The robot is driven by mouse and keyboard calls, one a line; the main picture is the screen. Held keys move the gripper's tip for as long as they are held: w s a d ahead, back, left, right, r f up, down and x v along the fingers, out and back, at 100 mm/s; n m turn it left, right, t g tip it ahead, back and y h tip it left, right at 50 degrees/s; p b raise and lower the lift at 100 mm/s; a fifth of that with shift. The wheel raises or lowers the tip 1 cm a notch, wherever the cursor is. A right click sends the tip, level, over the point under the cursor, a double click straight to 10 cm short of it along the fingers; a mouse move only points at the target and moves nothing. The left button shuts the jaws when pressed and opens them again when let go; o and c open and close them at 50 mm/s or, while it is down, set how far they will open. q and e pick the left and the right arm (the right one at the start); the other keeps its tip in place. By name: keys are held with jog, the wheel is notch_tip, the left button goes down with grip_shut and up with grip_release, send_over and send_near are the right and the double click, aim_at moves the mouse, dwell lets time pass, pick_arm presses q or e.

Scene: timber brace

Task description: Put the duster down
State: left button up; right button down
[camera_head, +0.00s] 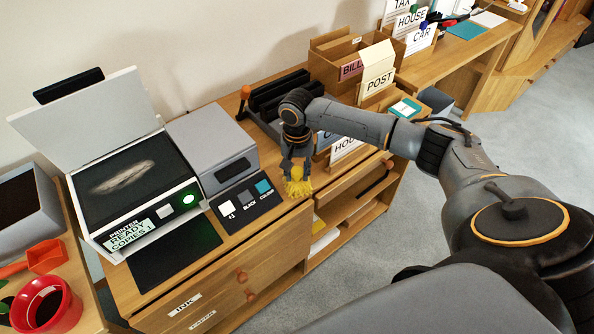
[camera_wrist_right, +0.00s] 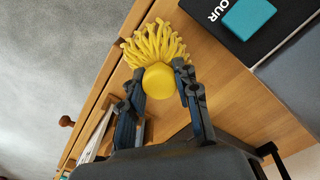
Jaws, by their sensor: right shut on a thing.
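The yellow duster (camera_head: 297,187) is in my right gripper (camera_head: 296,170), low over the front edge of the wooden cabinet top, just right of the black button panel. In the right wrist view, the duster (camera_wrist_right: 158,62) has a round yellow body with a fringe of strands, and the two fingers of my right gripper (camera_wrist_right: 162,88) are shut on its sides. I cannot tell whether the strands touch the wood. My left gripper is not in view.
A printer (camera_head: 130,190) with raised lid, a grey box (camera_head: 212,145) and the button panel (camera_head: 246,202) fill the cabinet top to the left. A black rack (camera_head: 275,95) and card files marked BILLS (camera_head: 351,69) and POST (camera_head: 378,82) stand behind. A red cup (camera_head: 45,305) is at lower left.

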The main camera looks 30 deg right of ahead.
aim_at(297, 170)
jog(key=c, duration=1)
grip_release()
jog(key=shift+f, duration=0.1)
notch_tip(297, 170, up, 12)
jog(key=shift+r, duration=0.15)
